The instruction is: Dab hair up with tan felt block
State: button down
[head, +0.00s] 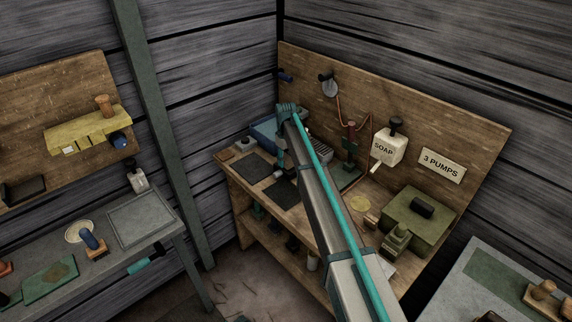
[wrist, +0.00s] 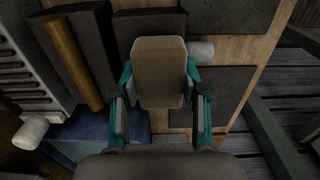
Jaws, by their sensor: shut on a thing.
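A tan block (wrist: 158,70) with rounded corners sits between the teal-edged fingers of my gripper (wrist: 159,92) in the wrist view. My gripper is shut on its sides, and the block covers part of the wooden bench below. In the head view my arm hides most of the gripper, and I cannot make out the block there. Dark mats lie on the bench, one right of the block (wrist: 222,92) in the wrist view; two show left of my arm in the head view (head: 252,167). I cannot make out any hair on them.
A blue tray (wrist: 85,135) and a wooden rod (wrist: 72,62) lie left of the gripper, near a grey slatted piece (wrist: 18,80). A white cylinder (wrist: 201,50) is close right of the block. A soap dispenser (head: 389,147) and green box (head: 418,217) stand farther right.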

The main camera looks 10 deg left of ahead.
aim_at(286, 159)
jog(key=shift+r+p, duration=0.75)
jog(key=shift+r, duration=1.25)
